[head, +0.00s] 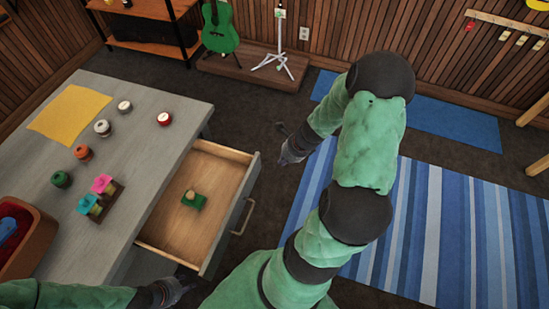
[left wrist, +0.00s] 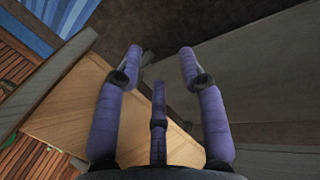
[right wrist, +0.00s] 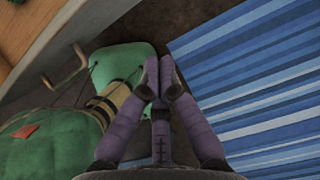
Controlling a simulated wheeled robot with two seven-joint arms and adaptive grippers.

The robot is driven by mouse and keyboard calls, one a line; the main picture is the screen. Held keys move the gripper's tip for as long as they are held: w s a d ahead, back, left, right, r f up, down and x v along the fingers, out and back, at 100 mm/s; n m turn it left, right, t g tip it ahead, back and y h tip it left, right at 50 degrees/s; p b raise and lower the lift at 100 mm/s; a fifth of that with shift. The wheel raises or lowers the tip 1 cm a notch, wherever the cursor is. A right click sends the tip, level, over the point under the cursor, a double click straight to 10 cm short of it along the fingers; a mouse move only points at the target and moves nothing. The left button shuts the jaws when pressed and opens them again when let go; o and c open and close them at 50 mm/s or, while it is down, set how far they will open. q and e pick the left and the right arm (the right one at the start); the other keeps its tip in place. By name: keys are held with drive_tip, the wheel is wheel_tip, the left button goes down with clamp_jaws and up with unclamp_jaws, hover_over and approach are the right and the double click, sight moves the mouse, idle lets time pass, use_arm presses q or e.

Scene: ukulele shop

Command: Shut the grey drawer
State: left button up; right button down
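The grey drawer (head: 238,215) stands pulled out from the right side of the grey table (head: 150,100). Its pale wood inside holds a small green object (head: 194,200). A bar handle (head: 243,217) is on its front; the handle also shows in the right wrist view (right wrist: 78,62). My right gripper (head: 290,152) is beyond the drawer's far front corner, apart from it, with fingers together and empty in the right wrist view (right wrist: 158,68). My left gripper (head: 180,288) is by the drawer's near side; its fingers are spread and empty in the left wrist view (left wrist: 160,55). Whether it touches the drawer is unclear.
Several small round tins (head: 102,127), pink and green pieces (head: 102,184), a yellow sheet (head: 70,112) and a reddish tray (head: 30,245) are on the table. A striped blue rug (head: 440,230) covers open floor at right. A green ukulele (head: 220,28) stands at the back.

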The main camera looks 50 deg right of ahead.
drive_tip(key=w+a+f+b, duration=0.2)
drive_tip(key=w+f+b, duration=0.2)
drive_tip(key=w+f, duration=0.2)
drive_tip(key=shift+a+x, duration=0.2)
drive_tip(key=shift+x, duration=0.8)
